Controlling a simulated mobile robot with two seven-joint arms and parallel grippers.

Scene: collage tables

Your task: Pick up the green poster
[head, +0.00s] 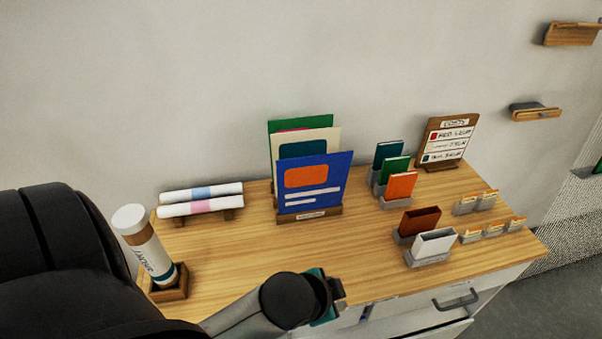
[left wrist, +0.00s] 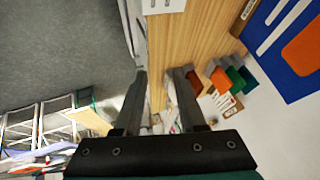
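The green poster (head: 287,126) stands at the back of a wooden holder (head: 310,214) on the table, in the head view. A cream poster (head: 332,138) and a blue poster (head: 328,174) stand in front of it, so only its top and left edge show. The blue poster also shows in the left wrist view (left wrist: 262,33); the green one cannot be made out there. My left gripper (head: 335,290) is over the table's front edge, in front of and below the holder. Its fingers (left wrist: 160,72) are apart with nothing between them. My right gripper is not in view.
Rolled posters (head: 202,199) lie left of the holder, and a white tube (head: 144,244) stands at the table's left front. Small booklets (head: 397,188), empty boxes (head: 434,243) and a sign (head: 447,140) occupy the right. Bare wood (head: 255,255) lies before the holder.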

